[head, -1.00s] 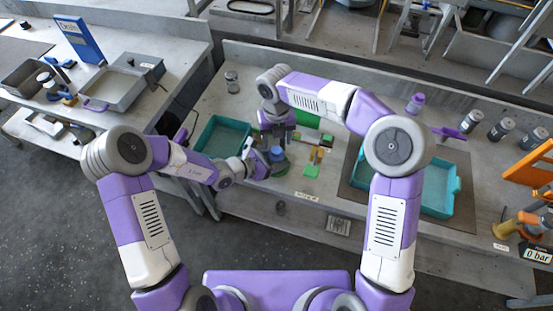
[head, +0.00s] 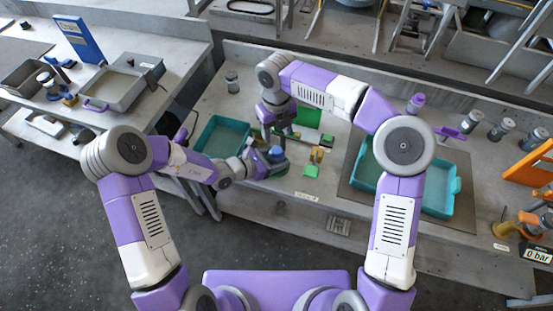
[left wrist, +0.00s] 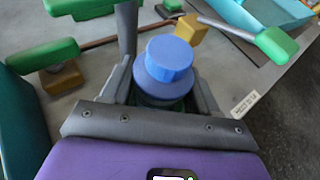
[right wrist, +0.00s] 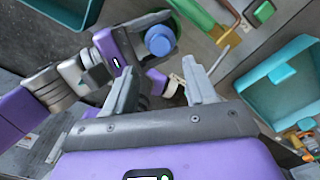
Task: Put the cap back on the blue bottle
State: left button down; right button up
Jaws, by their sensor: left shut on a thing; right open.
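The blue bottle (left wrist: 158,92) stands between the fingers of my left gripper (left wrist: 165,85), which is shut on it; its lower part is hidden. The blue cap (left wrist: 168,56), a narrower round piece, sits on top of the wider blue part and looks about level in the left wrist view. I cannot tell whether it is fully seated. The cap also shows in the head view (head: 276,153) and in the right wrist view (right wrist: 159,40). My right gripper (right wrist: 160,66) is open and empty, its fingers apart, above and beyond the bottle in the head view.
A teal tray (head: 222,118) lies left of the bottle and a larger one (head: 452,200) to the right. Green and orange parts (head: 311,170) lie just right of the bottle. Grey jars (head: 502,128) stand at the back right. Bare bench shows in front of the green parts.

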aim_at(277, 150)
notch_tip(277, 150, down, 8)
jog(key=shift+f, duration=0.1)
dwell(0.4)
grip_shut()
jog(key=m, duration=0.3)
dwell(0.3)
jog(key=shift+o, duration=0.3)
grip_release()
jog(key=shift+r, duration=0.2)
